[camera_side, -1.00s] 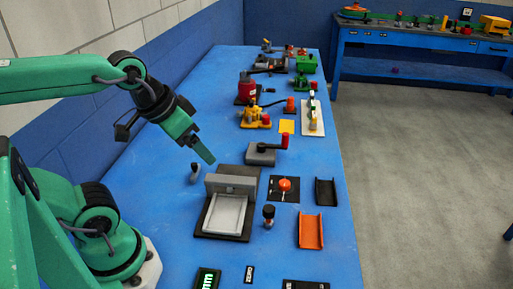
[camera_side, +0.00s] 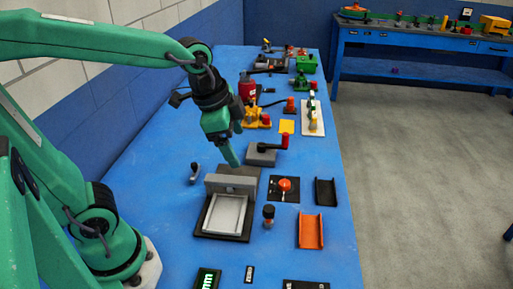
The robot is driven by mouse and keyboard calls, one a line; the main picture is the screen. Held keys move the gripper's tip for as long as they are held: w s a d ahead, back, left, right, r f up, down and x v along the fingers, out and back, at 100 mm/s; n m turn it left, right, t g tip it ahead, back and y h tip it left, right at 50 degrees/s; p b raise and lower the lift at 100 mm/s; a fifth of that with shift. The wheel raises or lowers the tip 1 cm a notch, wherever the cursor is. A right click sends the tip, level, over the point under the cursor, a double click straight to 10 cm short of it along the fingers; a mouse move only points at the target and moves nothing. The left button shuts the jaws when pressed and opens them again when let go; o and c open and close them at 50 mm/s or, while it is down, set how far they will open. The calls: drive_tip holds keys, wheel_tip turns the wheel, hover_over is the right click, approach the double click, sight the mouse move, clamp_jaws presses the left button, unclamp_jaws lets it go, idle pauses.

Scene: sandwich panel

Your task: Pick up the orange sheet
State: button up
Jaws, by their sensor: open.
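The orange sheet (camera_side: 310,231) lies on the blue table at the right front, its long sides raised like a shallow channel. My gripper (camera_side: 232,160) is in the air above the back of the grey press-like fixture, up and to the left of the orange sheet and well apart from it. My gripper is open and nothing shows between its fingers. From this side the fingers overlap, so the gap is hard to see.
The grey fixture (camera_side: 226,214) stands left of the orange sheet. A black-topped knob (camera_side: 268,215) stands between them. A black channel (camera_side: 325,192) lies behind the sheet, with a red-orange button (camera_side: 285,184) beside it. A grey block with a red-handled lever (camera_side: 263,153) stands farther back.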

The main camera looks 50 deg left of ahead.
drive_tip(key=w+d+f+m+g, duration=0.2)
drive_tip(key=w+d+f+m, duration=0.4)
drive_tip(key=w+m, duration=0.35)
drive_tip(key=m+g, duration=0.2)
drive_tip(key=m, duration=0.7)
approach(310, 229)
drive_tip(key=shift+s+f, duration=0.1)
drive_tip(key=shift+f, duration=0.85)
drive_tip(key=shift+d+f, duration=0.15)
drive_tip(key=shift+f, duration=2.4)
drive_tip(key=c, duration=1.1)
drive_tip(key=shift+r, duration=0.2)
